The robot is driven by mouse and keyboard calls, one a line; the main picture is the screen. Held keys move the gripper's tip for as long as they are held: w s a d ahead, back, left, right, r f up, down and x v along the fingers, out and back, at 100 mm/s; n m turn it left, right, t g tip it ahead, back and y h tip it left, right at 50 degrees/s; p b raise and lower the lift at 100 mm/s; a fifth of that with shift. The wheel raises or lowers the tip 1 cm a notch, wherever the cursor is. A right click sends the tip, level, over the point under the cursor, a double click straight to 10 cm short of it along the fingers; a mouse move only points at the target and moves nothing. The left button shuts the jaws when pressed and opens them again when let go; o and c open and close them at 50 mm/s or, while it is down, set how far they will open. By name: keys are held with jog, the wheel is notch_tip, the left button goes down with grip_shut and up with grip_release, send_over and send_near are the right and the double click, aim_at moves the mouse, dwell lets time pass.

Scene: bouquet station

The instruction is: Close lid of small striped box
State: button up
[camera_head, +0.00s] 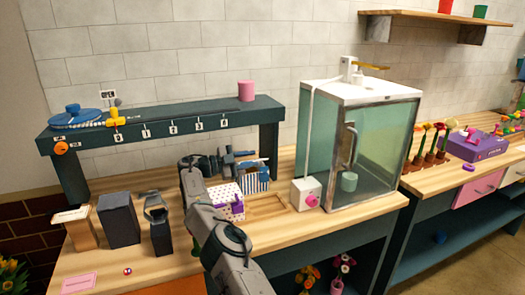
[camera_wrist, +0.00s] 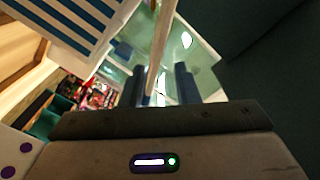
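The small striped box (camera_head: 256,180), blue and white, stands on the wooden counter at the back of the work area. A tan edge shows at its top, probably its lid standing open, but it is partly hidden by my gripper. My gripper (camera_head: 240,158) is beside the top of the box. In the wrist view the striped face (camera_wrist: 62,28) fills the upper left. There my gripper (camera_wrist: 160,88) has its two fingers apart, and a thin pale edge (camera_wrist: 160,45) runs between them, seemingly the lid's edge. I cannot tell whether either finger touches it.
A white box with purple dots (camera_head: 226,202) stands close in front of the striped box. A dark shelf (camera_head: 180,122) spans behind.

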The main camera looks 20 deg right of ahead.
notch_tip(320, 180, up, 4)
jog(key=shift+f+p, duration=0.1)
jog(key=shift+p, duration=1.15)
jog(key=shift+s+f+b, duration=0.1)
jog(key=shift+f+b, duration=0.25)
jog(key=shift+b, duration=0.55)
jog(key=shift+d+r+b, duration=0.1)
jog(key=shift+d+b, duration=0.15)
jog(key=shift+b, duration=0.7)
jog(key=s+d+r+b, duration=0.6)
jog(key=d+b, duration=0.3)
jog(key=b, duration=0.5)
jog(key=shift+s+r, duration=0.25)
jog(key=shift+r, duration=0.35)
